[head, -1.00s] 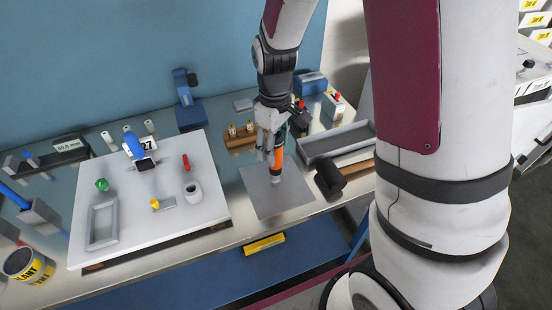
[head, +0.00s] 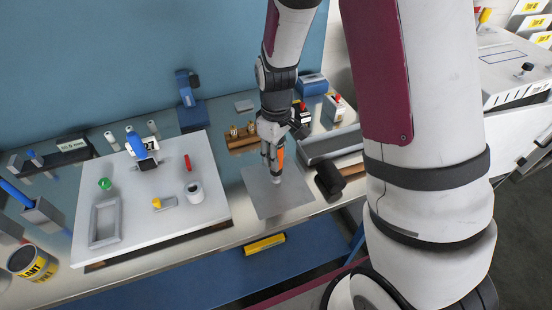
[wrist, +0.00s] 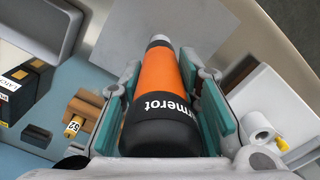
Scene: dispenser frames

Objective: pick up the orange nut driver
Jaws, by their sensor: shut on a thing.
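In the head view the orange nut driver (head: 281,158) stands roughly upright, partly hidden by my gripper (head: 274,158). Its tip is over the grey mat (head: 262,200); I cannot tell whether it touches.
A white board (head: 130,225) with a white roll (head: 194,192) and a grey tray (head: 104,222) is to the left. A wooden block (head: 238,142) stands behind.

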